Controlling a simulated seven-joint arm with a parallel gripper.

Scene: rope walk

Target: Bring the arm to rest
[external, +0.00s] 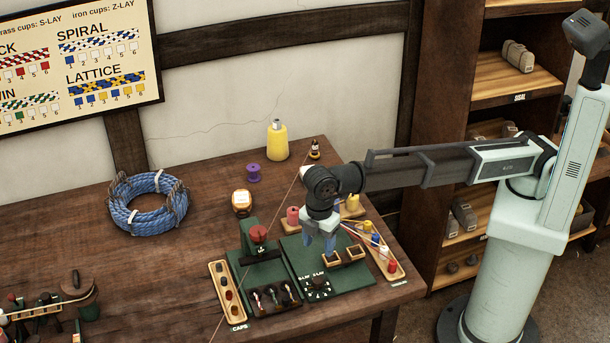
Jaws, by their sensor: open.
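My gripper (319,248) points down above the green board (360,277) on the wooden bench. Its bluish fingers are open, and I see nothing held between them. The fingertips are just behind and left of two small square wooden cups (332,262) on the board. Whether the fingertips touch anything cannot be told from this view. My arm reaches in from the right, with the forearm nearly level over the bench's right end.
A caps tray (228,293) lies left of the boards, a bobbin rack (376,248) right. A thin line crosses the bench. The bench's middle left is clear.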

